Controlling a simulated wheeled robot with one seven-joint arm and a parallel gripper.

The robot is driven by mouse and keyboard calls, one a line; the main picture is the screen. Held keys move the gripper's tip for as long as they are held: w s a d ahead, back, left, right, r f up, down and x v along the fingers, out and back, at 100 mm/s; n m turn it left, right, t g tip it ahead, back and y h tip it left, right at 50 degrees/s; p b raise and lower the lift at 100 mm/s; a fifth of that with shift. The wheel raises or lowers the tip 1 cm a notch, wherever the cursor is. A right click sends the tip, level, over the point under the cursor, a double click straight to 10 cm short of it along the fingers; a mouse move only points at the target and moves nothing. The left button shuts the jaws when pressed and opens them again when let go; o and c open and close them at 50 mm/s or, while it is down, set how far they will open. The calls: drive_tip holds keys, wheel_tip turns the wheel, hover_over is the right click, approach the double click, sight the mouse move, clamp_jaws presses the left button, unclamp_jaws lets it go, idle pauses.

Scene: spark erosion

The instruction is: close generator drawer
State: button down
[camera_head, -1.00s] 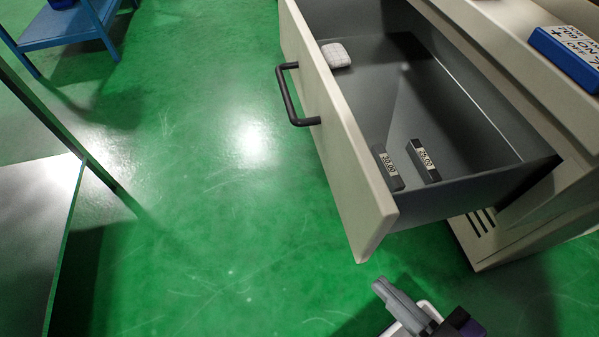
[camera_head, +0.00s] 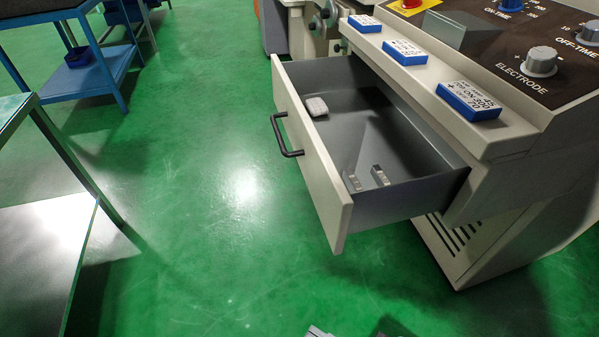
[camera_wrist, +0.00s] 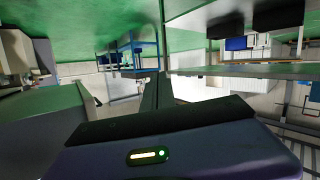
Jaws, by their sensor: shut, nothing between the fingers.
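The generator drawer (camera_head: 320,172) is pulled well out of the pale generator cabinet (camera_head: 485,220). It has a cream front with a dark bar handle (camera_head: 282,137) and a grey inside. A whitish block (camera_head: 317,107) lies near its far end and two small labelled bars (camera_head: 366,179) lie near its close end. My gripper (camera_wrist: 158,78) is shut and empty in the wrist view, apart from the drawer. Only a small grey bit of my arm or gripper shows at the bottom edge of the head view, below the drawer's near corner.
Blue label blocks (camera_head: 468,100) and knobs (camera_head: 541,62) sit on the cabinet top. A metal table (camera_head: 45,235) stands at left, and a blue trolley (camera_head: 95,72) stands at the back left. Green floor (camera_head: 190,200) is clear in front of the drawer.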

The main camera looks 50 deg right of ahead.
drive_tip(key=w+n+g+h+p, duration=0.3)
drive_tip(key=w+n+p, duration=0.3)
drive_tip(key=w+p, duration=0.65)
drive_tip(key=w+d+r+h+p, duration=0.4)
drive_tip(key=d+r+h+p, duration=0.2)
drive_tip(key=d+r+h, duration=0.45)
drive_tip(key=w+d+h+p, duration=0.1)
drive_tip(key=w+d, duration=0.3)
drive_tip(key=d, duration=0.4)
drive_tip(key=shift+d+p, duration=0.3)
drive_tip(key=shift+p, duration=0.55)
drive_tip(key=shift+d, duration=0.1)
